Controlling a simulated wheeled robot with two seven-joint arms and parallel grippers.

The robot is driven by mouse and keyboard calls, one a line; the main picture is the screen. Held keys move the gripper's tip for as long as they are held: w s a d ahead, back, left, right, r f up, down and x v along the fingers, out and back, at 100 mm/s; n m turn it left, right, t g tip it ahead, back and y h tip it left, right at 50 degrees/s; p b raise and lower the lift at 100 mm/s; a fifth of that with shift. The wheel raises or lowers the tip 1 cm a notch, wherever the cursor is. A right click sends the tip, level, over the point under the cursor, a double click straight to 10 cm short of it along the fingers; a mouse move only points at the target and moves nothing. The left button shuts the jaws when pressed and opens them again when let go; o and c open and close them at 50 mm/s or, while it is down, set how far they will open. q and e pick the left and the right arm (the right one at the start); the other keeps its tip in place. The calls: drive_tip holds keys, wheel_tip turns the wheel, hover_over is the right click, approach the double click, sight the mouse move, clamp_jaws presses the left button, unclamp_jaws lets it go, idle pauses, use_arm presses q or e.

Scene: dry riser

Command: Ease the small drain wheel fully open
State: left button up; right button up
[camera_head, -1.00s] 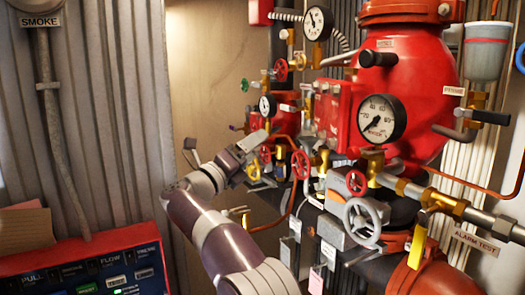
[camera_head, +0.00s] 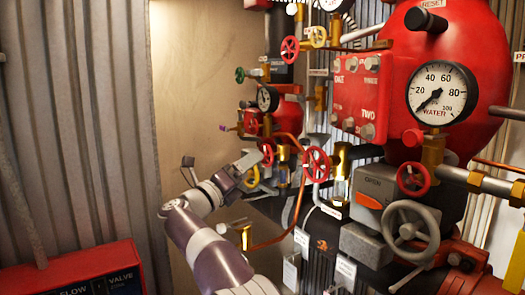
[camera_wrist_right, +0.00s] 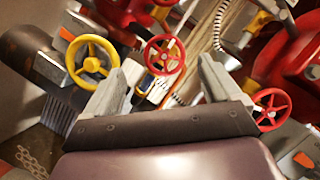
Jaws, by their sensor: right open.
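Several small handwheels sit in the pipework; I cannot tell by label which is the drain wheel. A small red wheel (camera_head: 267,155) is just beyond my right gripper (camera_head: 250,163). In the right wrist view this red wheel (camera_wrist_right: 164,55) shows in the gap ahead of the spread fingers of my right gripper (camera_wrist_right: 163,82), with nothing held. A yellow wheel (camera_head: 252,177) is just below it, and this yellow wheel (camera_wrist_right: 91,60) is beside the left finger in the wrist view. Another red wheel (camera_head: 317,165) stands to the right. My left gripper is out of view.
A large grey handwheel (camera_head: 410,232) and a small red wheel (camera_head: 413,179) are at the right. A water gauge (camera_head: 441,93) and red box (camera_head: 365,95) stand above. A copper pipe (camera_head: 293,205) runs close by. A red panel (camera_head: 80,275) is at lower left.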

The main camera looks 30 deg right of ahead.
sight(265, 167)
drive_tip(key=p+x, duration=0.1)
drive_tip(key=x, duration=0.1)
drive_tip(key=p+x, duration=0.1)
drive_tip(key=x, duration=0.1)
drive_tip(key=p+x, duration=0.1)
drive_tip(key=x, duration=0.1)
drive_tip(key=shift+s+d+r, duration=0.2)
drive_tip(key=shift+d+r, duration=0.15)
drive_tip(key=shift+d, duration=0.05)
drive_tip(key=shift+w+d+f, duration=0.1)
drive_tip(key=shift+w+d, duration=0.1)
drive_tip(key=shift+w, duration=0.05)
drive_tip(key=shift+s, duration=0.15)
drive_tip(key=shift+c, duration=0.3)
drive_tip(key=c, duration=0.9)
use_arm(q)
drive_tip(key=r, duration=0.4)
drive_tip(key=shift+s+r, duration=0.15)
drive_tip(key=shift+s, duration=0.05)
